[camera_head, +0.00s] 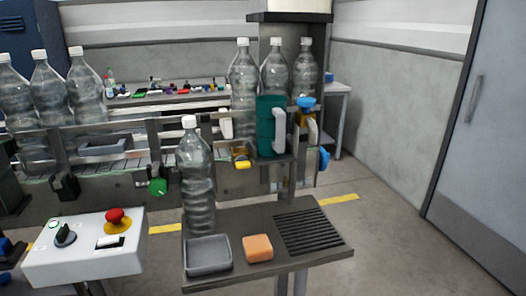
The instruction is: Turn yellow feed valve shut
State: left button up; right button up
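A small yellow handle (243,164), which looks like the yellow feed valve, sits on the front of the machine rail, between the near bottle and the teal jug. It appears to lie roughly level, pointing sideways. Its valve body is too small to make out, so I cannot tell whether it is open or shut. A green knob (158,187) is on the same rail to the left, and a blue handle (323,158) is to the right.
A clear bottle (197,180) stands upright on a dark shelf (230,221), left of the handle. The shelf also holds a grey tray (208,254), an orange sponge (258,248) and a black grate. A teal jug (270,127) stands right. A white control box (85,262) is front left.

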aim_at(242, 162)
jog(key=u, duration=1)
jog(key=l+u, duration=1)
jog(key=k+l+u, duration=0.15)
jog(key=l+u, duration=0.35)
jog(key=k+l+u, duration=0.1)
jog(key=l, duration=0.35)
jog(key=k+l, duration=0.3)
jog(key=l, duration=0.15)
jog(key=k+l+u, duration=0.15)
jog(key=l, duration=0.3)
jog(key=k+l, duration=0.3)
jog(key=l, duration=0.15)
jog(key=k+l+u, duration=0.15)
jog(key=l, duration=0.25)
jog(key=k, duration=0.1)
